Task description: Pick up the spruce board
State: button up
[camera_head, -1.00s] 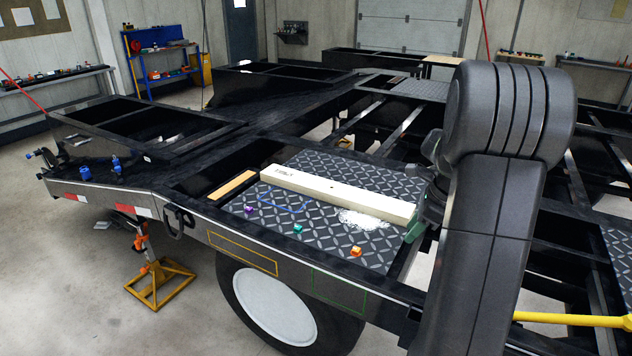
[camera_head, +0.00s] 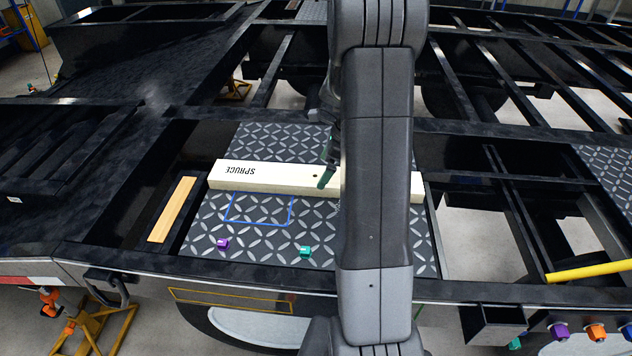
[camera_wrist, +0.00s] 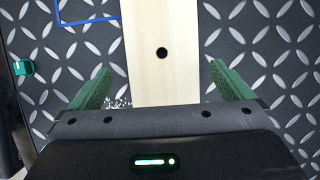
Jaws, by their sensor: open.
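The spruce board (camera_head: 270,177) is a long pale beam lettered SPRUCE, lying across the diamond-plate deck (camera_head: 290,143). My arm hides part of its right half in the head view. In the wrist view the board (camera_wrist: 160,85) runs up the middle and has a dark hole in its face. My gripper (camera_wrist: 165,80) is open, with one green finger on each side of the board in that picture. The fingers are not closed on it, and I cannot tell how far down they reach. In the head view one green finger of my gripper (camera_head: 327,176) shows by the board.
A shorter tan board (camera_head: 172,209) lies left of the plate. A purple cube (camera_head: 223,243) and a teal cube (camera_head: 305,251) sit near the front of the plate. A blue outline (camera_head: 258,222) marks the plate. Open frame gaps and a yellow bar (camera_head: 590,270) are at the right.

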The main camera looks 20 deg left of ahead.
aim_at(315, 175)
jog(key=f, duration=0.1)
jog(key=a+f, duration=0.1)
jog(key=a+f+p, duration=0.1)
jog(key=shift+s+a+f, duration=0.25)
jog(key=shift+a+f, duration=0.2)
jog(key=shift+f, duration=0.3)
jog(key=c, duration=1.6)
jog(key=shift+w+r, duration=0.1)
jog(key=shift+r, duration=0.05)
